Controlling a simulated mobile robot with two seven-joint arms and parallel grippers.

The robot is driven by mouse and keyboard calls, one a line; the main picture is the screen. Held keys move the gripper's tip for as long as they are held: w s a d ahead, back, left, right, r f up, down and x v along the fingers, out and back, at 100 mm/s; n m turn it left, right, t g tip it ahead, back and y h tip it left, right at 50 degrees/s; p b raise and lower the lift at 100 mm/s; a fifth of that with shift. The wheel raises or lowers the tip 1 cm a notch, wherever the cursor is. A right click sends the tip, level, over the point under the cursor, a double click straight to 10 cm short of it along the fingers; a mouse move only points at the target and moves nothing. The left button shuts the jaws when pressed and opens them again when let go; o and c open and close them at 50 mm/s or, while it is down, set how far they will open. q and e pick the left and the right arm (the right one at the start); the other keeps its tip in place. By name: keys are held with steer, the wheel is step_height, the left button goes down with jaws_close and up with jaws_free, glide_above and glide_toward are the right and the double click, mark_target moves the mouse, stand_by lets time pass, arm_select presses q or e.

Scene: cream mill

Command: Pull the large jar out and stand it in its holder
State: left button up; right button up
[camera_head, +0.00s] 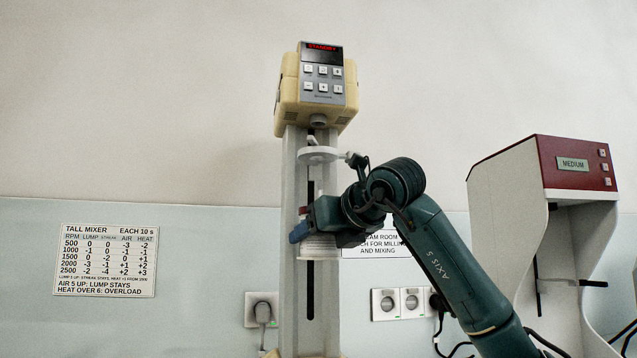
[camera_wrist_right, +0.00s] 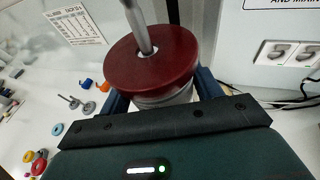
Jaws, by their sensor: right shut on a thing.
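The large jar (camera_head: 317,248) is a pale, see-through vessel in front of the tall mixer's column (camera_head: 291,170), below its head. My right gripper (camera_head: 312,226) is shut around the jar's upper part. In the right wrist view the jar (camera_wrist_right: 168,98) shows a little between the blue fingers, under a wide dark red lid (camera_wrist_right: 150,65). A metal shaft (camera_wrist_right: 139,25) runs down into the lid's middle. The jar looks upright. My gripper hides much of it, and its bottom is hard to make out. I cannot make out its holder. My left gripper is not in view.
A cabinet with a red "MEDIUM" panel (camera_head: 572,163) stands at the right. A mixer chart (camera_head: 105,262) and sockets (camera_head: 398,304) are on the wall. In the wrist view, small coloured rings (camera_wrist_right: 57,129) and metal parts (camera_wrist_right: 82,104) lie on the white bench at the left.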

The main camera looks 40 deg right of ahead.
mark_target(313, 244)
steer(key=shift+s+a+b, duration=0.25)
steer(key=shift+s+a, duration=0.4)
steer(key=shift+s, duration=0.55)
steer(key=shift+s+a+b, duration=0.2)
steer(key=shift+s+a, duration=0.45)
steer(key=shift+s, duration=0.55)
steer(key=shift+s+a+b, duration=0.25)
steer(key=shift+s+a, duration=0.4)
steer(key=shift+s, duration=0.55)
